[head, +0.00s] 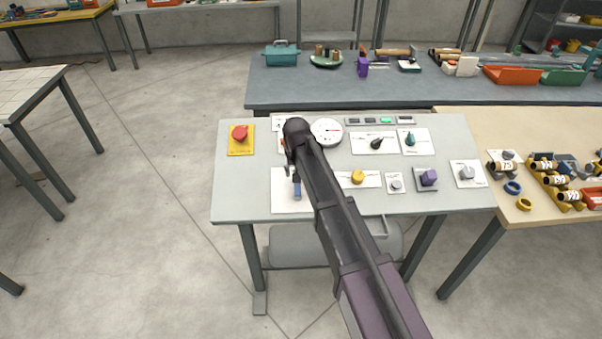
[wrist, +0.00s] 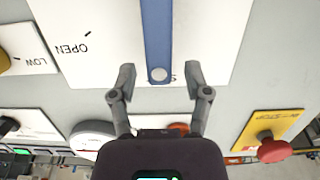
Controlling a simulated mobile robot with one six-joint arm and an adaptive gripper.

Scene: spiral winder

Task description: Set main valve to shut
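The blue lever (wrist: 157,35) lies over a white plate (wrist: 215,30) on the panel. The word OPEN is printed on the plate left of the lever in the wrist view; a letter S shows partly beside the lever's round-bolted end. The lever runs out of the top of that view. My gripper (wrist: 160,76) is open, with one finger on each side of that end and a gap to both.
A red button (head: 239,133) on a yellow plate stands at the panel's left. A round gauge (head: 326,131), a black knob (head: 377,144), a yellow knob (head: 357,177) and a purple knob (head: 429,178) stand to the right. A workbench (head: 300,88) with tools is behind.

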